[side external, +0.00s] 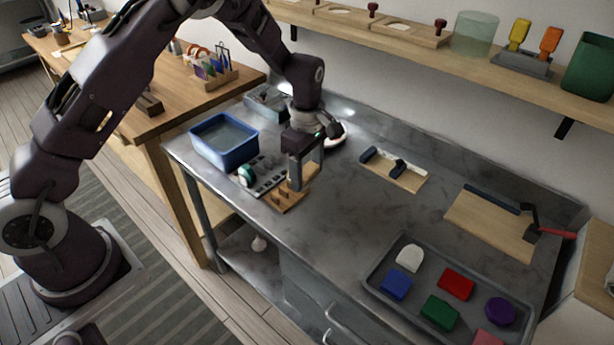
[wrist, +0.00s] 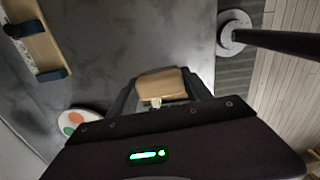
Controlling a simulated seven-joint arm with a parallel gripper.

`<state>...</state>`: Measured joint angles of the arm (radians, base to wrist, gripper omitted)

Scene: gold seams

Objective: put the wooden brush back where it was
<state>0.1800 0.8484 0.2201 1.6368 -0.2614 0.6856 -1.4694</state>
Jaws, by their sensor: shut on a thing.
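My gripper (side external: 303,176) points down at the left part of the grey metal worktop, near its front edge. In the wrist view my gripper (wrist: 163,92) is shut on a light wooden piece, the wooden brush (wrist: 168,82), with a small pale part showing below it. In the side view the brush is hard to make out between the fingers. A small wooden rack with upright pegs (side external: 286,203) stands just below and in front of the fingers. I cannot tell whether the brush touches it.
A blue tub (side external: 222,141) and a dark slotted board with a teal round piece (side external: 246,175) stand to the left. A round white dish (side external: 336,133) lies behind my gripper. A wooden holder (side external: 394,171) and a grey tray of coloured blocks (side external: 398,308) are to the right.

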